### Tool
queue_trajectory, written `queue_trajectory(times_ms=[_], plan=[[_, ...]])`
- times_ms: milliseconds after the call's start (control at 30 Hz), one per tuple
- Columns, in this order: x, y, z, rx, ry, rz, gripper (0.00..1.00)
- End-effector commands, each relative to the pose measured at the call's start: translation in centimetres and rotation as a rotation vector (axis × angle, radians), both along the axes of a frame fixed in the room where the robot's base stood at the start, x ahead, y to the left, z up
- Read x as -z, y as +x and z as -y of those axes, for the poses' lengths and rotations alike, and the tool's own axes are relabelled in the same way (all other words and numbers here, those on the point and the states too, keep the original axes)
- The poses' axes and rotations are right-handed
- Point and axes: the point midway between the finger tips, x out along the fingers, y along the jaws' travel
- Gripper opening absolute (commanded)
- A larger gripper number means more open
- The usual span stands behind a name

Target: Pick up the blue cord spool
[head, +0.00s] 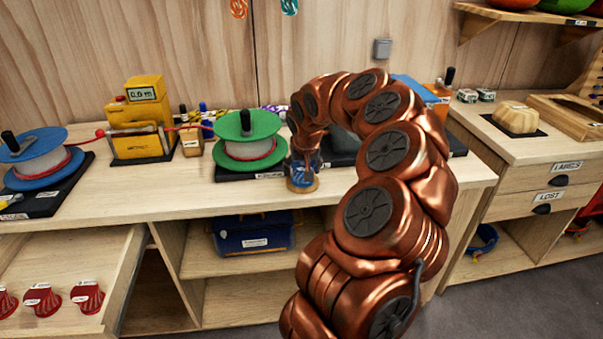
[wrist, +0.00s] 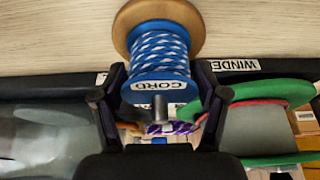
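The blue cord spool (wrist: 158,52) is wound with blue and white cord and has a wooden flange, a blue flange and a CORD label. In the head view the spool (head: 301,183) stands upright on the counter near its front edge, its upper part hidden by my gripper. My gripper (wrist: 161,78) reaches down over it, one finger on each side. The fingers look open, with a narrow gap to the cord; contact cannot be made out clearly.
A green-flanged winder (head: 249,140) on a black base stands just left of the spool. A blue-flanged winder (head: 38,158) and a yellow meter (head: 138,120) stand farther left. A blue box (head: 251,233) sits on the shelf below. The counter front between the winders is clear.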

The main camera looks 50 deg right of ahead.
Motion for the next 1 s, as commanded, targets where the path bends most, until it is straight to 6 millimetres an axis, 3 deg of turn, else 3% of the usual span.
queue_trajectory(times_ms=[67,367,733,1000], plan=[[0.0,0.0,0.0,0.000,0.000,0.000,0.61],[0.0,0.0,0.0,0.000,0.000,0.000,0.30],[-0.7,0.1,0.0,0.000,-0.002,0.002,0.29],[-5.4,0.2,0.1,0.001,-0.004,0.008,0.29]])
